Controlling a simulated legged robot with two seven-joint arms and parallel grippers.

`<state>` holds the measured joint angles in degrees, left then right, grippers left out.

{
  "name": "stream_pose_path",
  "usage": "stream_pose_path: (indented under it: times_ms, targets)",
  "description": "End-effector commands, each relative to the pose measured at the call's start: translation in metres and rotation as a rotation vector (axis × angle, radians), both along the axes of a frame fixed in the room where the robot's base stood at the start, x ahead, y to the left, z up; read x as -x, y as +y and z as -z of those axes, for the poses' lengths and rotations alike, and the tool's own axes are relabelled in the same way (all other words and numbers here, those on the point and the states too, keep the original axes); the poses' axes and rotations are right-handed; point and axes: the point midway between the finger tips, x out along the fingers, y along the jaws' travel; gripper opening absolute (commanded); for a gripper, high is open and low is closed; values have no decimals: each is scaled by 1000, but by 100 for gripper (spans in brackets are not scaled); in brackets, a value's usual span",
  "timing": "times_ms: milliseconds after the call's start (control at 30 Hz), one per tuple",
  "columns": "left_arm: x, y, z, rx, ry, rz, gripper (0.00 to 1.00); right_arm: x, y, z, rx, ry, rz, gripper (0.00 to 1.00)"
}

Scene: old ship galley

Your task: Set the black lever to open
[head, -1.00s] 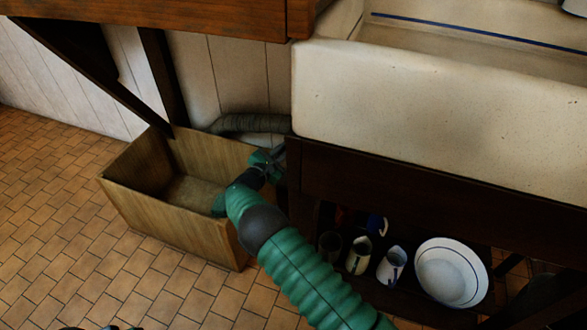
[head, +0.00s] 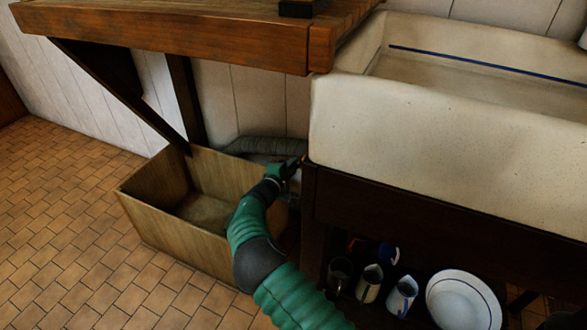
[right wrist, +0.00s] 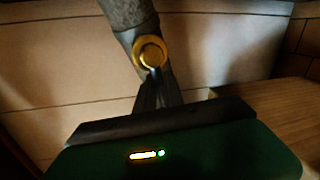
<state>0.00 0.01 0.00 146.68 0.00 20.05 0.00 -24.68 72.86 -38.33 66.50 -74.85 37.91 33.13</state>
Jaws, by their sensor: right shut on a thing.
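My right gripper (head: 292,166) reaches in beside the left end of the sink, at the pipe under the counter. In the right wrist view its dark fingers (right wrist: 156,92) are shut just below a round brass fitting (right wrist: 150,52) on a grey pipe (right wrist: 126,14). They are closed on the black lever, which is mostly hidden between them and is hard to tell from the dark fingers. The lever's exact angle cannot be made out. My left gripper is not in view.
A wooden box (head: 165,225) stands on the tiled floor below my right forearm. The wooden counter (head: 180,40) overhangs above, and the white sink (head: 440,130) is at right. Jugs (head: 401,296) and a plate (head: 462,300) sit on the shelf below.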

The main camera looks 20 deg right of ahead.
Motion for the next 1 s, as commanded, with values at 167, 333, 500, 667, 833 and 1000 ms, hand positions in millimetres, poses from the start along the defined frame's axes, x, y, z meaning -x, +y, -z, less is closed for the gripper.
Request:
stream_pose_path:
  times_ms: [167, 333, 500, 667, 833, 1000]
  targets:
    - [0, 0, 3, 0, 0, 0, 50, 1, 1, 2, -53, -51, 3, 0]
    - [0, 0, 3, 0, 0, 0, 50, 2, 0, 1, -77, -80, 4, 0]
    - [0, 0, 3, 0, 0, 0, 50, 2, 0, 1, -85, -88, 5, 0]
    - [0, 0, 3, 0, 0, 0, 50, 2, 0, 1, -85, -87, 5, 0]
    - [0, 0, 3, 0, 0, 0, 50, 2, 0, 1, -84, -86, 6, 16]
    - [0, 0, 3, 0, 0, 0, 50, 1, 0, -1, -82, -88, 5, 34]
